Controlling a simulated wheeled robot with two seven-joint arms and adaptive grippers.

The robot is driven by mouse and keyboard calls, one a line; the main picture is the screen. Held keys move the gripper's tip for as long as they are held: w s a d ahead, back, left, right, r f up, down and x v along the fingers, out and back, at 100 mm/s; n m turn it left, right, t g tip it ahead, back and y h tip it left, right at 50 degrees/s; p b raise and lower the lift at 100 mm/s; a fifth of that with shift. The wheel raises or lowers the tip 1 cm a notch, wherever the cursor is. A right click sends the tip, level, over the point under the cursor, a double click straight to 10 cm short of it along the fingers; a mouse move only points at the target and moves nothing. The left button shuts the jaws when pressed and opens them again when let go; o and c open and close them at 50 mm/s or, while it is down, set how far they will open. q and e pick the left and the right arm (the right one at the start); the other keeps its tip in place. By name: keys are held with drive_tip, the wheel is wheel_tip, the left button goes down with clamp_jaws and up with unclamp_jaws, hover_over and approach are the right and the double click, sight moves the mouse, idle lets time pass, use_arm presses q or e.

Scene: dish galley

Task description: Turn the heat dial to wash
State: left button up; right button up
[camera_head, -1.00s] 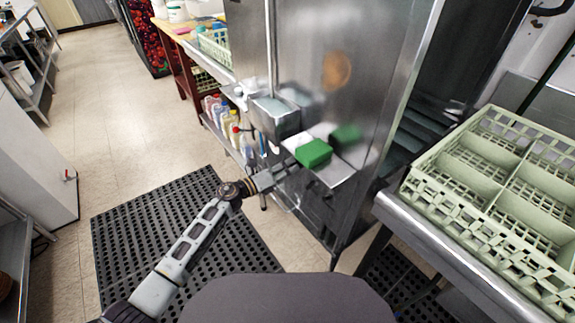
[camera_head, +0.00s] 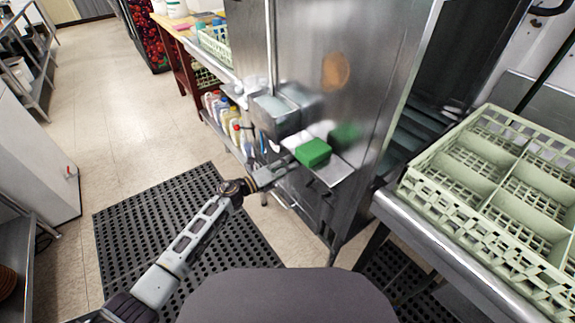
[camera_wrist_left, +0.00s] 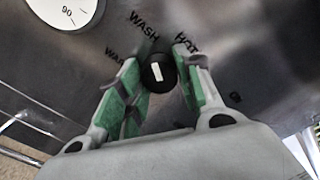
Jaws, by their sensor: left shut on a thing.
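The heat dial (camera_wrist_left: 158,73) is a small black knob with a white mark on the steel machine front. In the left wrist view it sits between the green-padded fingers of my left gripper (camera_wrist_left: 155,82), which is shut on it. The WASH label (camera_wrist_left: 145,24) is printed above the dial, with HOT (camera_wrist_left: 187,43) to its right and a partly covered label to its left. The white mark points roughly up toward WASH; its exact setting is hard to tell. In the head view my left gripper (camera_head: 288,164) reaches under the steel shelf, and the dial is hidden.
A green sponge (camera_head: 313,152) lies on the small steel shelf (camera_head: 338,172) just above my gripper. A round white gauge (camera_wrist_left: 66,8) is near the dial. A pale green dish rack (camera_head: 480,200) stands on the counter at right.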

use_arm(q)
drive_tip(key=o, duration=1.1)
drive_tip(key=shift+c, duration=0.2)
drive_tip(key=shift+a, duration=0.1)
drive_tip(key=v, duration=1.1)
drive_tip(key=shift+s+a, duration=0.25)
drive_tip(key=shift+a, duration=0.05)
